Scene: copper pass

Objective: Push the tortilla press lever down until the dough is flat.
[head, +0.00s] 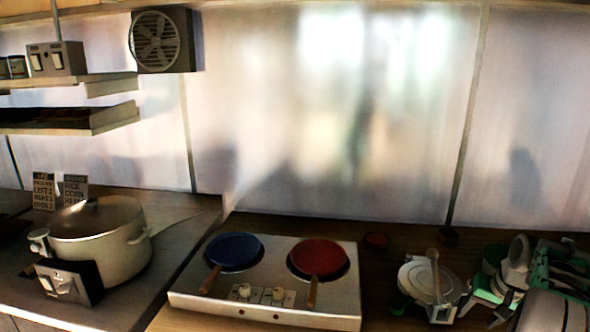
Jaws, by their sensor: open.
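The tortilla press (415,280) stands on the dark counter at the right, with a round pale plate on top. Its lever (435,272) has a wooden-coloured tip and stands up at the press's right side. No dough shows; whether any lies inside the press cannot be seen. My gripper (487,295), white and green, is just right of the press, partly hidden among my arm's links. It is open, appears empty and seems apart from the lever.
Left of the press is a two-plate cooker (190,297) with a blue pan (234,250) and a red pan (318,257), handles pointing forward. A large lidded pot (98,250) stands far left.

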